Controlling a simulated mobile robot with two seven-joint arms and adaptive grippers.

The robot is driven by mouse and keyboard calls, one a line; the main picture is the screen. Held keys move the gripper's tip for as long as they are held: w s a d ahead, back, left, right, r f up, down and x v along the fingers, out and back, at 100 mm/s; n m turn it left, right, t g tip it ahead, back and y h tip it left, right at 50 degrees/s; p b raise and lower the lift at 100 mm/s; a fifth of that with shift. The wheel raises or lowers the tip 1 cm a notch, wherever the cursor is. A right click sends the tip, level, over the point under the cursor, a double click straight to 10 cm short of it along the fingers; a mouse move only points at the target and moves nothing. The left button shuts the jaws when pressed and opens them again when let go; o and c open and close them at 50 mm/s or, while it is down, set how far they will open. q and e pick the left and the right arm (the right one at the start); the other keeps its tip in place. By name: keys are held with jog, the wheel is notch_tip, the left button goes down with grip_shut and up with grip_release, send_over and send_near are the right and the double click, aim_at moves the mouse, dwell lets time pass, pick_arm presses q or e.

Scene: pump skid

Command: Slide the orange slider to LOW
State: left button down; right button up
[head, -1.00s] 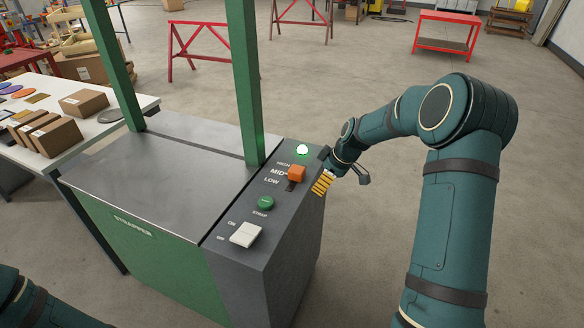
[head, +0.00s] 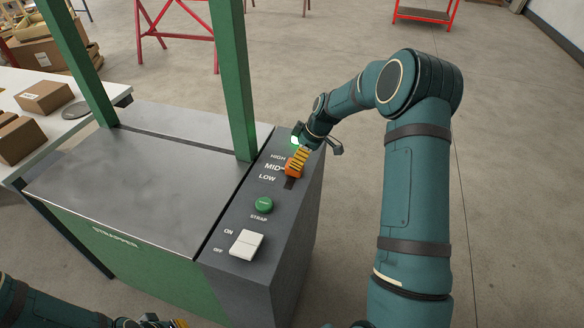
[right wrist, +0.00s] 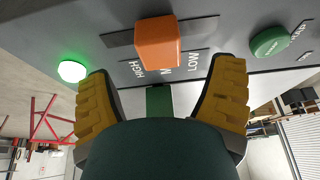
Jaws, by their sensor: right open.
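The orange slider (head: 292,170) stands at the MID mark on the sloped grey panel (head: 240,192) of the strapper, with HIGH above and LOW below in the head view. In the right wrist view the slider (right wrist: 157,42) sits in its dark slot, ahead of and between the two yellow fingers. My right gripper (head: 299,158) is open at the slider, overlapping it in the head view; the right wrist view shows gaps on both sides. My left gripper (head: 160,322) shows only partly at the bottom edge, so its opening cannot be judged.
A lit green lamp (head: 296,140) is beyond the slider. A green STRAP button (head: 263,205) and a white ON/OFF rocker (head: 246,244) are on the nearer panel. Green posts (head: 232,80) rise beside it. A white table (head: 60,128) with boxes stands left.

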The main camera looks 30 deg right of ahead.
jog(key=x, duration=0.6)
jog(key=shift+w+a+f, duration=0.1)
jog(key=shift+f, duration=0.05)
jog(key=c, duration=1.3)
